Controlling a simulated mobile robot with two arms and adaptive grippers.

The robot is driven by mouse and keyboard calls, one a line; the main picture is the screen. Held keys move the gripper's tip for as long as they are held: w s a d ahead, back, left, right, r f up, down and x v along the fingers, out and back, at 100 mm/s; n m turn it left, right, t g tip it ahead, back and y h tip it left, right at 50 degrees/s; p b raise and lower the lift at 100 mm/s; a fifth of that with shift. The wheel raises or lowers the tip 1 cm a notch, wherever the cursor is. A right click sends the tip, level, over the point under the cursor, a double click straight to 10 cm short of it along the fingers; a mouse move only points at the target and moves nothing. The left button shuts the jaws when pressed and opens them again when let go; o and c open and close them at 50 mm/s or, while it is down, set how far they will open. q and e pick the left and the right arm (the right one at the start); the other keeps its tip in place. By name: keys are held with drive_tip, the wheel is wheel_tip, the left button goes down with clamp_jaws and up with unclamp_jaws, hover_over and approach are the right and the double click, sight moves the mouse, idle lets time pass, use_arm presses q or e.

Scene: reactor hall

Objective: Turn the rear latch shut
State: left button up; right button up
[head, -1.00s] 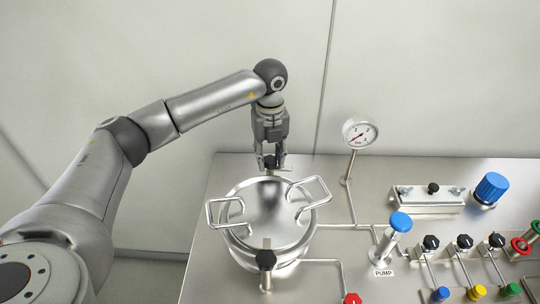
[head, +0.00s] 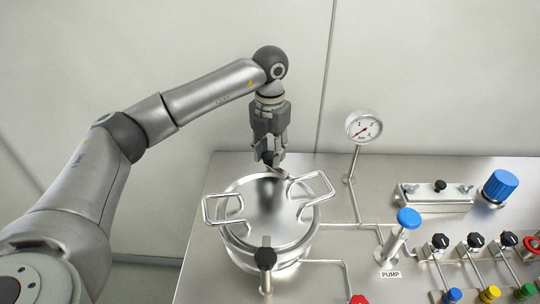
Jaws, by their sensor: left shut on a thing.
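The round steel vessel (head: 240,241) stands on the bench with its shiny lid (head: 268,204) on and two wire handles at its left and right. My left gripper (head: 273,160) points down at the vessel's rear rim, shut on the rear latch's dark knob (head: 267,157). The fingers hide much of the latch; a small metal bit (head: 281,172) shows below them, and its exact angle is hard to tell. The front latch (head: 266,258), with a black knob, stands at the near rim, its metal bar pointing up over the lid edge. My right gripper is not in view.
A pressure gauge (head: 363,127) stands on a stem right of the vessel. A blue-topped pump (head: 408,218), a clamped block (head: 436,196), a blue knob (head: 500,186) and several coloured valves fill the right side. A pale wall rises behind the bench.

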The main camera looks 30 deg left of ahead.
sight(270, 155)
use_arm(q)
drive_tip(key=m+b, duration=0.2)
drive_tip(key=m, duration=0.3)
drive_tip(key=shift+m, duration=0.3)
drive_tip(key=shift+m+b, duration=0.4)
drive_tip(key=shift+m, duration=1.6)
drive_tip(key=shift+r, duration=0.1)
drive_tip(key=o, duration=1)
drive_tip(key=shift+o, duration=0.2)
wheel_tip(270, 155, up, 12)
